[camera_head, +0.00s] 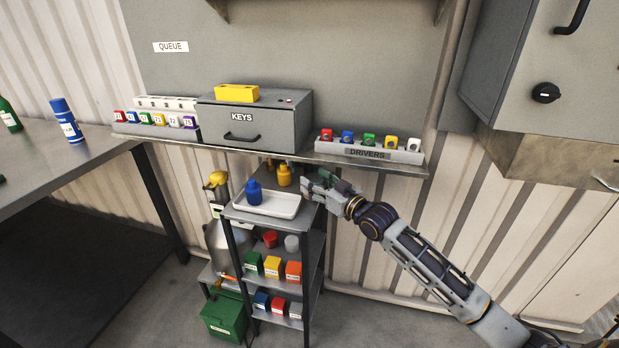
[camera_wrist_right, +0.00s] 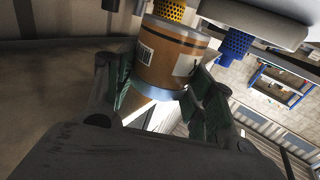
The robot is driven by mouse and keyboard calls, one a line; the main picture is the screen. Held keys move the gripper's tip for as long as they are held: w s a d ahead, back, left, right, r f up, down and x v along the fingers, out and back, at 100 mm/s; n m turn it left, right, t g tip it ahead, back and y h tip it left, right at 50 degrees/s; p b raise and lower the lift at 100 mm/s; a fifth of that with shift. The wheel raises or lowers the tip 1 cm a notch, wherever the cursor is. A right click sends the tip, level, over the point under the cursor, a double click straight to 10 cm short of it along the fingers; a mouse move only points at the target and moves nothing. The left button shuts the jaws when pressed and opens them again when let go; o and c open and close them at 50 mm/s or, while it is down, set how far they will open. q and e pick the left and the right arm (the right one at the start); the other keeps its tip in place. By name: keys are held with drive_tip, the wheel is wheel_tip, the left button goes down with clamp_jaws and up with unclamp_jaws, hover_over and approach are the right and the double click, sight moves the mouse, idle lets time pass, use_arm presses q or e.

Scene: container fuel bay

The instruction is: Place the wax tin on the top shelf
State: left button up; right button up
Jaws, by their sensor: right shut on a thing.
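My right gripper (camera_head: 318,184) is at the right side of the small rack's top shelf (camera_head: 236,213). In the right wrist view my right gripper (camera_wrist_right: 160,88) is shut on an orange-brown tin (camera_wrist_right: 172,55) with pale labels and a silvery band, which I take to be the wax tin. The tin is between both fingers; in the head view I cannot make it out behind the gripper. My left gripper is not in view.
A wall ledge (camera_head: 300,155) with a grey KEYS box (camera_head: 255,122) and DRIVERS rack (camera_head: 370,150) overhangs behind the small rack. Coloured boxes (camera_head: 272,266) and round tins (camera_head: 270,239) fill its lower shelves. A workbench (camera_head: 60,158) stands left.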

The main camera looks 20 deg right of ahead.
sight(320, 185)
drive_tip(key=shift+v, duration=0.95)
drive_tip(key=shift+p+v, duration=0.4)
drive_tip(key=shift+v, duration=2.2)
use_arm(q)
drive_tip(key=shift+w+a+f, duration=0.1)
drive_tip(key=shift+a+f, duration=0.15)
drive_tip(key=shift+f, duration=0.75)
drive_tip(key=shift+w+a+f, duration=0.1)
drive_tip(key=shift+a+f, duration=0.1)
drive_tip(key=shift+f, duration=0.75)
use_arm(e)
drive_tip(key=shift+v, duration=1.6)
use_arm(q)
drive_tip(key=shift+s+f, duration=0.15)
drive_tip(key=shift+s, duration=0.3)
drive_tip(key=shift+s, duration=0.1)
use_arm(e)
drive_tip(key=shift+f, duration=0.1)
